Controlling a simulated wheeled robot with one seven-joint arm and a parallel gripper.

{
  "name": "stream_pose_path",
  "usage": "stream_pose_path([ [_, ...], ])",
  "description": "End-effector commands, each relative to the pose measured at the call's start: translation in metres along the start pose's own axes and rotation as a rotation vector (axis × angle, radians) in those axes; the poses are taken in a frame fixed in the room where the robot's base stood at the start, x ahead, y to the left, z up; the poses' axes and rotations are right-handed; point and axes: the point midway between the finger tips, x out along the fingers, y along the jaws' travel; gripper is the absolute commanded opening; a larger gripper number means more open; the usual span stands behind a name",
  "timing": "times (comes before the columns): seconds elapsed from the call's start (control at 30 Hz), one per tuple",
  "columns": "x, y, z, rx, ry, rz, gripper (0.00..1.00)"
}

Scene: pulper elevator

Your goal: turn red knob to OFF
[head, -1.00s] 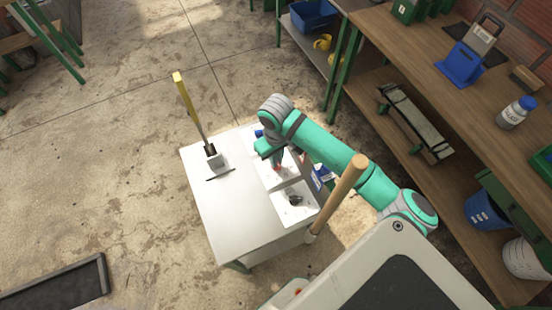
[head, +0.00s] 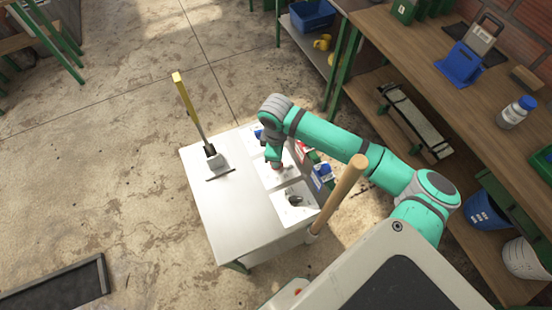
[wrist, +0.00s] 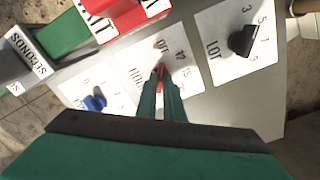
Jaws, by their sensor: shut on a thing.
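The red knob (wrist: 160,73) sits on a white dial plate (wrist: 180,58) in the wrist view, with OFF printed above it and numbers to its right. My gripper (wrist: 161,85) is shut on the red knob, one finger on each side. The fingers hide most of the knob, so I cannot tell exactly where it points.
A black knob (wrist: 243,41) on the LOT plate and a blue knob (wrist: 95,103) flank the red one. Red (wrist: 130,14) and green (wrist: 62,36) labelled blocks lie beyond the plates. A yellow-handled lever (head: 187,100) and wooden handle (head: 340,190) stand up nearby.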

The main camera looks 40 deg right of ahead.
Motion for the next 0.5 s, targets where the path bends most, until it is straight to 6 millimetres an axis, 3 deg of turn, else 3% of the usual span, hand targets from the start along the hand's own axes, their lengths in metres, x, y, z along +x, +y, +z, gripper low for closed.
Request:
stream_pose_path([
  [0.5,-0.0020,0.0004,-0.0026,-0.077,0.007,0.003,0.00],
])
